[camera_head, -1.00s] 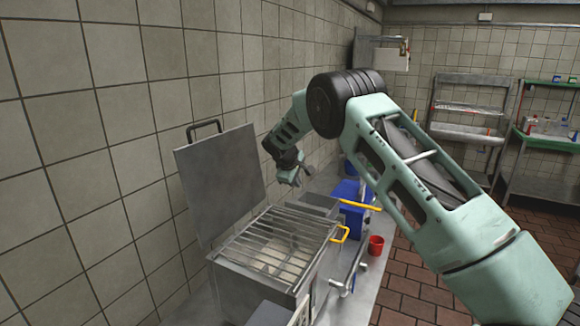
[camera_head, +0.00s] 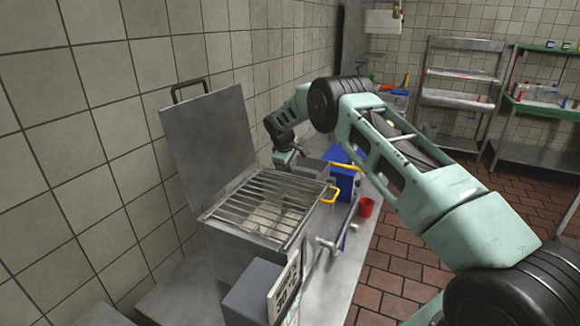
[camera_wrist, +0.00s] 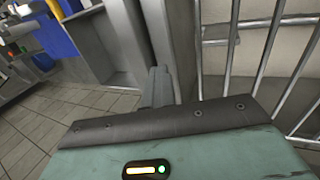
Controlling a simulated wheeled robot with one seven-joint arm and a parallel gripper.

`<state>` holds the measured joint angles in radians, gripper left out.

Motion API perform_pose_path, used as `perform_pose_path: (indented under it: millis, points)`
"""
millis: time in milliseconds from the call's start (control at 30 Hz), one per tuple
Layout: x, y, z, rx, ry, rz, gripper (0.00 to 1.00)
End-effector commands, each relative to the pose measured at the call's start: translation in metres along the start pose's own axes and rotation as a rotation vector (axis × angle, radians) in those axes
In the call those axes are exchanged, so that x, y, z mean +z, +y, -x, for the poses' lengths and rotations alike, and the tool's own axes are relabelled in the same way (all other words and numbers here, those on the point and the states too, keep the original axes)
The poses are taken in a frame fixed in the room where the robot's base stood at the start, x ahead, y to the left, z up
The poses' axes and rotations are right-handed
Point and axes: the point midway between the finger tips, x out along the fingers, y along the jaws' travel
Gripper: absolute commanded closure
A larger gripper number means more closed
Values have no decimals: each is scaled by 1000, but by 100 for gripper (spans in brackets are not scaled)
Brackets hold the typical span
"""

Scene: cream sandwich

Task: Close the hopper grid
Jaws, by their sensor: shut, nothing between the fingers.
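The hopper grid (camera_head: 252,198) is a set of metal bars with a yellow handle (camera_head: 333,194). It lies across the top of the steel hopper (camera_head: 228,252); I cannot tell if it sits fully down. The flat lid (camera_head: 212,145) stands raised behind it, by the wall. My gripper (camera_head: 288,160) is shut and empty, just beyond the grid's far end. In the wrist view, the fingers of my gripper (camera_wrist: 160,74) point at a metal edge, with the grid bars (camera_wrist: 232,50) to their right. The fingertips are small in the head view, so contact cannot be told.
A blue container (camera_head: 342,174) and a red cup (camera_head: 366,207) stand on the counter (camera_head: 338,285) right of the hopper. A grey box with a sign (camera_head: 284,287) is in front. A tiled wall is close on the left; shelves stand at the back.

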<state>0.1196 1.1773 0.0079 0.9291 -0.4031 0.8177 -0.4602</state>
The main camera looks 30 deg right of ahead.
Motion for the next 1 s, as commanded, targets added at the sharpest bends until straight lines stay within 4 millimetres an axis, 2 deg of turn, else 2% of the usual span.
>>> perform_pose_path:
  millis: [33,233,433,567,1000]
  points:
    - [3,-8,-10,-12,-9,3,100]
    - [4,-8,-11,-13,-10,3,100]
    - [3,-9,5,-13,-9,3,100]
    - [2,-7,31,-7,-4,1,100]
    - [2,-4,136,2,3,0,100]
